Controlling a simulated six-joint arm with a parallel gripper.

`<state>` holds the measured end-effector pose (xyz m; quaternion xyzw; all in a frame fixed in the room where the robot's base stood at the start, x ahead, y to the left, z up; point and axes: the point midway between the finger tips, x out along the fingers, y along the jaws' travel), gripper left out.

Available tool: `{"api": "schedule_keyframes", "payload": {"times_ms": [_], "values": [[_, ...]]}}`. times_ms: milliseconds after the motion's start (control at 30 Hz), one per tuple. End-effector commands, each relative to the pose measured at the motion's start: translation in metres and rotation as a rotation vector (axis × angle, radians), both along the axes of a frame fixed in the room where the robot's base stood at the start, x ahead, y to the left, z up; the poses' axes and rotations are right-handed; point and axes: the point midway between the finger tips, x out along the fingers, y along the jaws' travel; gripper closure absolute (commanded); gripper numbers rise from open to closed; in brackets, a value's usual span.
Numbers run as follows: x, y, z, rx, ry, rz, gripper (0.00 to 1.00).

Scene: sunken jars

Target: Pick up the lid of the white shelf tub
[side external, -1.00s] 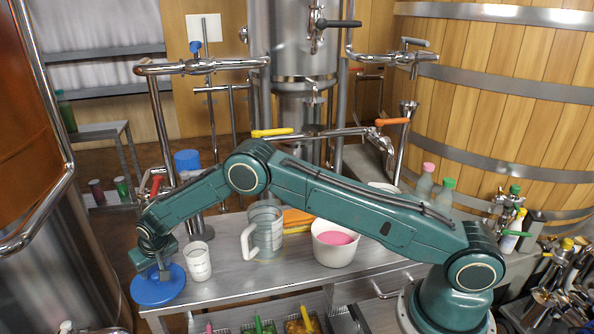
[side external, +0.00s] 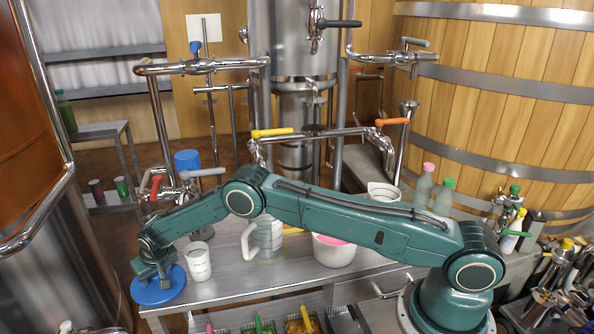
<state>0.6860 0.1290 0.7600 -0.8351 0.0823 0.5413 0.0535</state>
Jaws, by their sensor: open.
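A flat blue disc (side external: 150,296), which looks like a lid, lies at the left end of the metal table. My gripper (side external: 164,280) is low over it, pointing down; its fingertips are at or just above the top of the disc. I cannot tell whether they touch it. The jaws are open and small in this view. No tub shows under the disc. A white tub (side external: 333,256) with pink contents stands mid-table, its upper part partly behind my arm.
A white cup (side external: 199,263) stands close to the right of my gripper. A clear jug (side external: 268,238) stands farther right. Bottles (side external: 442,198) stand at the back right. Trays with coloured handles (side external: 258,324) lie below the front edge.

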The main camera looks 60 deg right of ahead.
Motion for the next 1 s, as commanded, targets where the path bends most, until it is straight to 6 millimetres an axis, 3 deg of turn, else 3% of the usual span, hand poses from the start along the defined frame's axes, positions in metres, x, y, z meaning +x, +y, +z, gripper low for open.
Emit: {"api": "schedule_keyframes", "payload": {"times_ms": [133, 400, 767, 1000], "values": [[0.000, 0.000, 0.000, 0.000, 0.000, 0.000, 0.48], [0.000, 0.000, 0.000, 0.000, 0.000, 0.000, 0.97], [0.000, 0.000, 0.003, 0.000, -0.001, 0.000, 0.97], [0.001, 0.000, 0.020, 0.000, -0.003, 0.000, 0.97]]}}
